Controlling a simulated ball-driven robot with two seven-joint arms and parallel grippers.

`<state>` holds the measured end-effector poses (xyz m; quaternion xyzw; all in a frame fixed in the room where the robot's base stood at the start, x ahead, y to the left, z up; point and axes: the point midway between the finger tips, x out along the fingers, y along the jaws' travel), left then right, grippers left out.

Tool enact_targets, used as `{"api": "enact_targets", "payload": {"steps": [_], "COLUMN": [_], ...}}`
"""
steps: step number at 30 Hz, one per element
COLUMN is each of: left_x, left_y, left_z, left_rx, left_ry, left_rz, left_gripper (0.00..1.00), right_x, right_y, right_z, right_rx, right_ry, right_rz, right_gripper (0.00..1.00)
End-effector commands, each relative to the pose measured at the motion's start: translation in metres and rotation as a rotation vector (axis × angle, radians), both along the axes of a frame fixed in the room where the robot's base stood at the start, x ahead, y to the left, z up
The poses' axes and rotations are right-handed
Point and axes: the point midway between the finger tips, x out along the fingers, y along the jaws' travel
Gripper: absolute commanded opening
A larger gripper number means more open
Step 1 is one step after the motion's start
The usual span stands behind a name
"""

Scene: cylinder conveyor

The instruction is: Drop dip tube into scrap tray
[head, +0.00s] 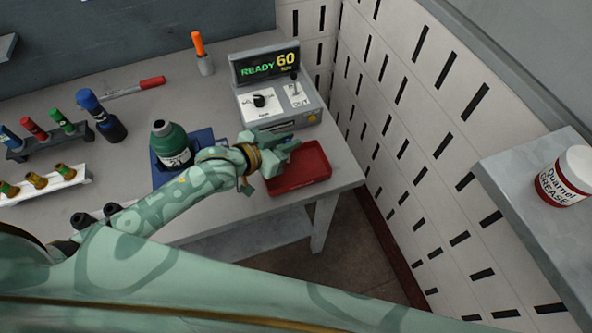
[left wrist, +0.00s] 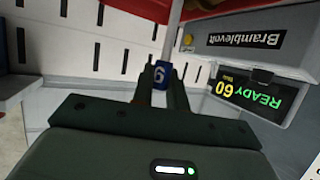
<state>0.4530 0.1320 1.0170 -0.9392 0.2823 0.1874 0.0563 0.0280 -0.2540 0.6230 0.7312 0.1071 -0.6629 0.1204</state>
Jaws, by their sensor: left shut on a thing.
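My left gripper (head: 283,152) is over the back left part of the red scrap tray (head: 312,173), at the right end of the table. In the left wrist view its fingers (left wrist: 162,82) are shut on the dip tube (left wrist: 174,32), a thin grey tube with a blue tag numbered 6 or 9. The tube runs away from the fingers toward the red tray (left wrist: 202,18). Its far end is out of view, and the head view mostly hides it. My right gripper is not in view.
A grey control box (head: 275,100) reading READY 60 stands right behind the tray. A green bottle (head: 172,148) stands on a blue base left of my gripper. Racks of coloured cylinders stand at the left. A slotted white wall (head: 420,150) rises at the right.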

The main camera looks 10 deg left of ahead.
Motion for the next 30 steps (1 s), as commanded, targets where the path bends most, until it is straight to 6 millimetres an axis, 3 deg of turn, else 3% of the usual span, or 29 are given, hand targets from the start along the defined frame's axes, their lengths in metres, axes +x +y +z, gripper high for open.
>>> {"api": "enact_targets", "payload": {"steps": [6, 7, 9, 10, 22, 30], "left_x": [0.000, 0.000, 0.000, 0.000, -0.009, -0.061], "left_y": [0.000, 0.000, 0.000, 0.000, 0.006, 0.040], "left_z": [0.001, 0.001, 0.001, 0.001, 0.005, 0.031], "left_rx": [-0.001, -0.001, -0.001, -0.001, 0.001, 0.003], "left_ry": [-0.001, -0.001, -0.001, -0.001, 0.001, 0.003], "left_rz": [0.000, 0.000, 0.000, 0.000, 0.000, -0.002], "left_gripper": [0.00, 0.18, 0.37, 0.40, 0.40, 0.40], "right_x": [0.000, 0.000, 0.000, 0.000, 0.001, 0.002], "right_y": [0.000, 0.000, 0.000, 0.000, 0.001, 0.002], "right_z": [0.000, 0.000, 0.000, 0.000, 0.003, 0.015], "right_rx": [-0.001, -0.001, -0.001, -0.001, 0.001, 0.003], "right_ry": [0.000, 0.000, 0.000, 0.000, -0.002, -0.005], "right_rz": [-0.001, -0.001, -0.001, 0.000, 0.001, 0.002], "right_gripper": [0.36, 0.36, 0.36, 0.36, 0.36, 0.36]}}
